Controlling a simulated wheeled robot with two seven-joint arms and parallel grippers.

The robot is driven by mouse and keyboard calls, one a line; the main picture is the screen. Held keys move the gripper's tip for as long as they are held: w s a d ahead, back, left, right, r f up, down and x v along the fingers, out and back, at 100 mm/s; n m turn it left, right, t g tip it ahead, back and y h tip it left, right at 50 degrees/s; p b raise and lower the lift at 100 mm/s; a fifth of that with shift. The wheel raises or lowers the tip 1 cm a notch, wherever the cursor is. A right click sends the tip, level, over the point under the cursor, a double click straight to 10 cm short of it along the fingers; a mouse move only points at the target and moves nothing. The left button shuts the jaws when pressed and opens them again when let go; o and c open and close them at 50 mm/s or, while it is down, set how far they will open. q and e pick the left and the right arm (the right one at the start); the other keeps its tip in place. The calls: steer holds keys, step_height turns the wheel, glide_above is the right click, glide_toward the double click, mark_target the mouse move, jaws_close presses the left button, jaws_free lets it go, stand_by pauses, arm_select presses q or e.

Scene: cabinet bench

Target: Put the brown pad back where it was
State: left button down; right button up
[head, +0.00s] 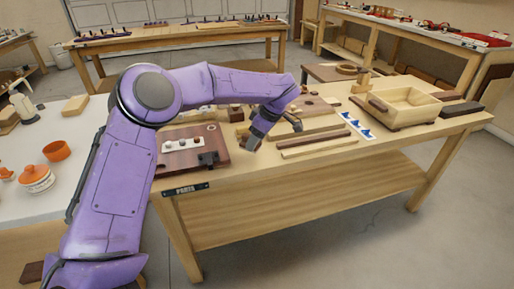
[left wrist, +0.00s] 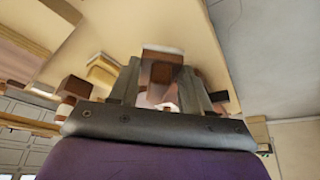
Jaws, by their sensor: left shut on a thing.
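My left gripper (head: 256,134) is over the middle of the wooden bench, pointing down near the red-brown board. In the left wrist view, the left gripper (left wrist: 165,90) is shut on a small brown piece (left wrist: 162,57), which seems to be the brown pad. A paler edge shows along its far side. In the head view the held piece is mostly hidden by the gripper, so I cannot tell whether it touches the bench. My right gripper is not in view.
The red-brown board (head: 190,158) carries a white strip with knobs and a dark bracket. Long wooden strips (head: 315,142) lie right of the gripper. A card with blue shapes (head: 357,126) and a pale wooden box (head: 405,104) stand farther right. The bench's front edge is mostly clear.

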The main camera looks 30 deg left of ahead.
mark_target(260, 143)
arm_select(q)
steer(key=shift+w+a+f, duration=0.15)
steer(key=shift+w+f, duration=0.1)
steer(key=shift+f, duration=0.15)
step_height(260, 143, down, 3)
steer(key=shift+w+a+f, duration=0.1)
steer(key=shift+w+f, duration=0.05)
steer(key=c, duration=0.5)
jaws_free()
steer(key=shift+f, duration=0.15)
